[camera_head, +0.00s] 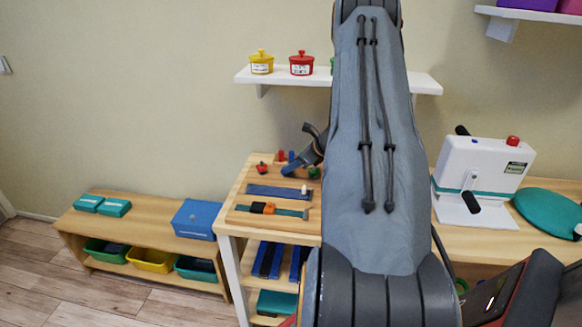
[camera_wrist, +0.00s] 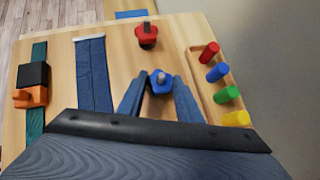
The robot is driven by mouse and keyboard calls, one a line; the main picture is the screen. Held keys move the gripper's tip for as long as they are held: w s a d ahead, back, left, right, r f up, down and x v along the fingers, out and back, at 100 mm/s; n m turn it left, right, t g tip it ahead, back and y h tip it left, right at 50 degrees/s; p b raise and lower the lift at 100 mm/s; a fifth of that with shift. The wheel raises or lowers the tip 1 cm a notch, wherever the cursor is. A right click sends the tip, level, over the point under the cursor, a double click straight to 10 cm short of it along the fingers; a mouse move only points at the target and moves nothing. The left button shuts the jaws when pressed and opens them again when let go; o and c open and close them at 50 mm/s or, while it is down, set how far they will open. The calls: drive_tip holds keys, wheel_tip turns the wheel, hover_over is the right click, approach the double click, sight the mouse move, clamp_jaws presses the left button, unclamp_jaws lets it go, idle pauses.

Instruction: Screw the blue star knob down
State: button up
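The blue star knob (camera_wrist: 160,82) sits on a grey threaded stud on the wooden board (camera_wrist: 208,125). The stud's tip shows above the knob. In the wrist view, my gripper (camera_wrist: 159,88) is open, with one finger on each side of the knob and a visible gap on both sides. I cannot tell how high the fingertips are above the board. In the head view, my gripper (camera_head: 297,170) is over the far part of the board and hides the blue knob. A red star knob (camera_wrist: 146,35) stands just beyond the blue one in the wrist view.
Red (camera_wrist: 209,53), blue (camera_wrist: 217,72), green (camera_wrist: 227,94) and yellow (camera_wrist: 236,118) pegs stand close to my right finger. A blue strap (camera_wrist: 94,75) and a teal strap with an orange buckle (camera_wrist: 30,98) lie left. A white device (camera_head: 482,170) stands right.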

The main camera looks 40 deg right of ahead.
drive_tip(key=shift+w+a+m+h+b, duration=0.1)
drive_tip(key=shift+m+h+b, duration=0.25)
drive_tip(key=shift+b, duration=0.3)
